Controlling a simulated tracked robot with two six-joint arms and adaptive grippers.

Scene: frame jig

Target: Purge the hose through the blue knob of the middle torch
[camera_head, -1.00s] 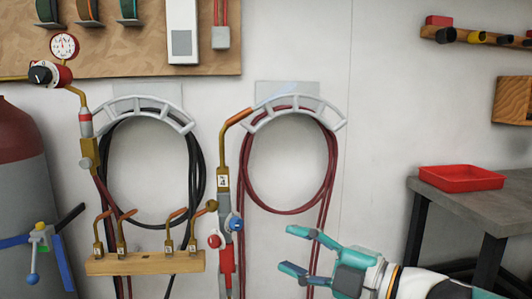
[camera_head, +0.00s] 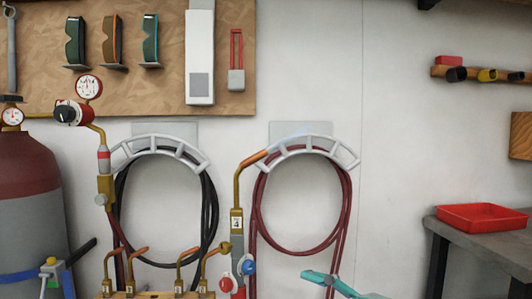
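One torch (camera_head: 237,222) with a copper tip, a brass neck and a label reading 4 stands upright left of the dark red hose (camera_head: 256,213). Its blue knob (camera_head: 249,267) is on the right side and its red knob (camera_head: 225,284) on the left, both near the bottom edge. The lower handle is cut off. I see only this torch with a blue knob. My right gripper (camera_head: 322,278) shows one teal finger at the bottom, right of the blue knob and apart from it; the rest is out of frame. My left gripper is not in view.
Several short copper nozzles stand in a wooden block (camera_head: 155,295) below left. A black hose (camera_head: 209,213) hangs on a grey hanger. A gas cylinder (camera_head: 30,205) with gauges stands left. A red tray (camera_head: 482,217) sits on the grey bench right. The wall between is clear.

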